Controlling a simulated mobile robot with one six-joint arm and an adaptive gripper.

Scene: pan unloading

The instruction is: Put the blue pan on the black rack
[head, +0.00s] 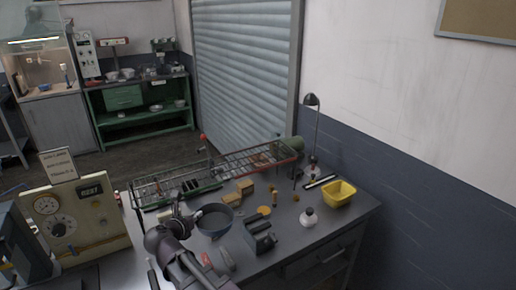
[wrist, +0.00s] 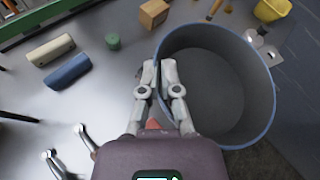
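The blue pan (head: 214,219) is a round, deep, blue-grey vessel in the middle of the head view, over the grey table. It fills the right half of the wrist view (wrist: 262,118), looks empty and has its open side up. My gripper (wrist: 159,66) has its fingers close together on either side of the pan's left rim, one outside and one inside. In the head view my gripper (head: 187,222) is at the pan's left side. A dark wire rack (head: 160,190) lies behind and to the left of the pan. I cannot tell whether the pan touches the table.
Brown blocks (head: 244,187) stand behind the pan. A grey block-like device (head: 259,238) is close at its right. A yellow bin (head: 340,194) and a lamp (head: 312,130) stand farther right. A beige instrument box (head: 78,222) stands at the left.

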